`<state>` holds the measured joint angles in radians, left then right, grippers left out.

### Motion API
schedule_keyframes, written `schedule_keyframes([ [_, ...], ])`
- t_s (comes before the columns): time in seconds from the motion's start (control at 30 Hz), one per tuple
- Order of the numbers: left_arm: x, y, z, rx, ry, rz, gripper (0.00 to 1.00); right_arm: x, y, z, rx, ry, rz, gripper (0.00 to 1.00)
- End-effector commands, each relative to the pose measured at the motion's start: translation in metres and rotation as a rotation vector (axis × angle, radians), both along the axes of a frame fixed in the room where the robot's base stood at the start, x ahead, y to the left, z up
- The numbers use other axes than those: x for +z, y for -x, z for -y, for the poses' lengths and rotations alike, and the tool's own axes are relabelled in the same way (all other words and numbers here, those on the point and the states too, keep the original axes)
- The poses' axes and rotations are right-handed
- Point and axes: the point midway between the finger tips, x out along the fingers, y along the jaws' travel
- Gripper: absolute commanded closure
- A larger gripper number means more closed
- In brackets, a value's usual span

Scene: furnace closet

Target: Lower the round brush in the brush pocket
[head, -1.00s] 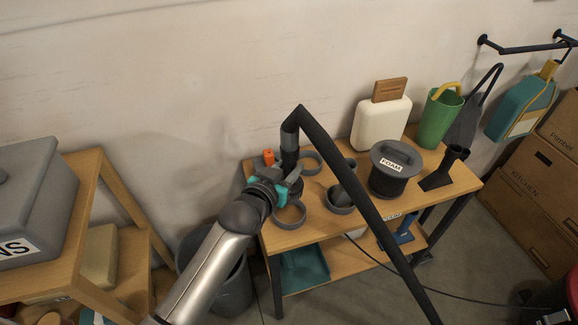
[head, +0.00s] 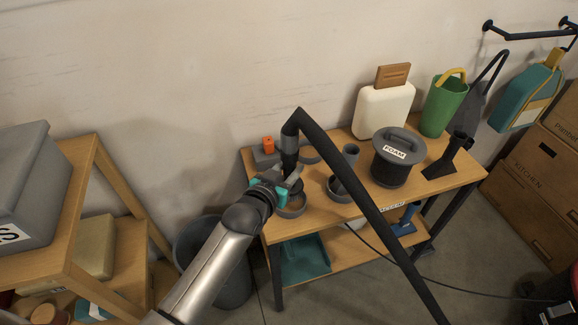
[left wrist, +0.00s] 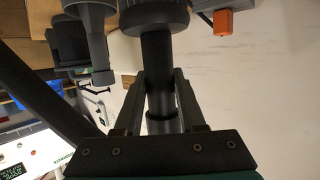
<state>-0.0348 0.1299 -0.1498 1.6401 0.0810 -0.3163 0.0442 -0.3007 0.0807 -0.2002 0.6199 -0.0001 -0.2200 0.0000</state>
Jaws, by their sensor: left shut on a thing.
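My left gripper (head: 286,186) is shut on the dark neck of the round brush (left wrist: 157,75), which stands roughly upright at the left end of the wooden bench. In the left wrist view the fingers close on both sides of this neck, and a wider grey round part (left wrist: 155,16) shows at its far end. I cannot tell whether that part is the brush head or the pocket rim. My right gripper is not in view.
A black tube (head: 350,172) bends above the gripper and crosses the bench to the lower right. A ring holding a grey nozzle (head: 350,160), the FOAM canister (head: 391,172) and a small orange piece (head: 268,144) stand near. A dark bin (head: 232,285) is below left.

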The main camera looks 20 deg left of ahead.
Motion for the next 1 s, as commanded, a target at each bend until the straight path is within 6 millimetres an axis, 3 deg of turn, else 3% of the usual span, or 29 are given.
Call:
schedule_keyframes([
  [0.6, -0.036, -0.001, 0.000, 0.000, 0.001, 0.006, 1.00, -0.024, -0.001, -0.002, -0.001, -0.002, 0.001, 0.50],
  [1.0, -0.043, -0.001, 0.000, 0.000, 0.001, 0.005, 1.00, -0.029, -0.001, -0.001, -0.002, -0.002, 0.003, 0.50],
])
